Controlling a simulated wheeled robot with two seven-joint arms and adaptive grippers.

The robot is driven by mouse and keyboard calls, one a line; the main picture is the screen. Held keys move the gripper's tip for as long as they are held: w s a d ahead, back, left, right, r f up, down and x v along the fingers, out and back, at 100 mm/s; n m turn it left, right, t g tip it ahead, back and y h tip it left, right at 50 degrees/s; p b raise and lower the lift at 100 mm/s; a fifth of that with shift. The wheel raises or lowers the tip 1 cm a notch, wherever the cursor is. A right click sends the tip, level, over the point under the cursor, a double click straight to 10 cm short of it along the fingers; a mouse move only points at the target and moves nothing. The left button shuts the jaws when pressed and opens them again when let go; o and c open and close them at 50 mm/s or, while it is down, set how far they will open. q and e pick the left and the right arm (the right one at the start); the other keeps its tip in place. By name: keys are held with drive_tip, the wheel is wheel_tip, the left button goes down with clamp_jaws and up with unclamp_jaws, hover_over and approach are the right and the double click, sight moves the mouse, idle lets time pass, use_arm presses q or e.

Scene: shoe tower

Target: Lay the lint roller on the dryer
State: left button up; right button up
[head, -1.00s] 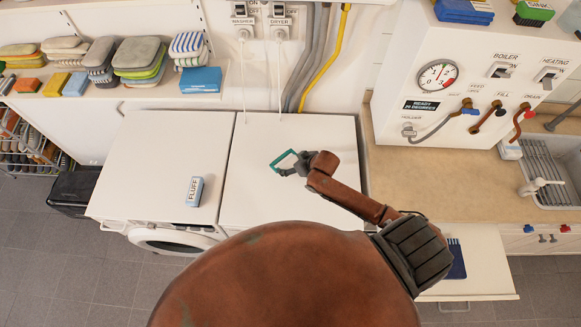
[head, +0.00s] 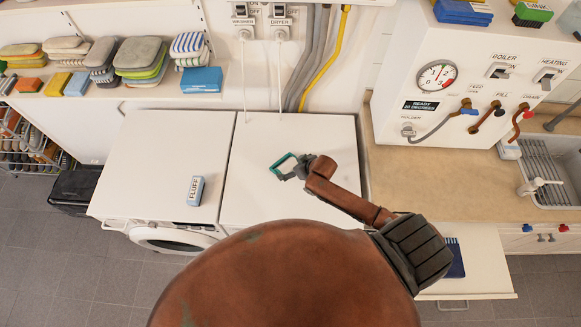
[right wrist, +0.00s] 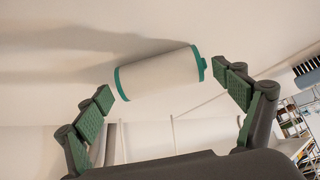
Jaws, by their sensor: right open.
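The lint roller (right wrist: 160,73) is a white cylinder with teal ends. In the right wrist view it lies on its side against the dryer's white top, between my right gripper's fingers (right wrist: 164,85). The fingers are open, with a gap at each end of the roller. In the head view my right gripper (head: 287,166) is low over the middle of the dryer (head: 250,195); the roller is small and hard to tell from the fingers there. My left gripper is not in view.
The washer (head: 150,170) stands left of the dryer, with a box marked FLUFF (head: 196,191) on it. A shelf with folded cloths (head: 140,58) is behind. A counter (head: 430,180) is to the right. The dryer top around the gripper is clear.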

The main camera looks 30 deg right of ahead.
drive_tip(key=shift+r, duration=0.1)
drive_tip(key=v, duration=1.2)
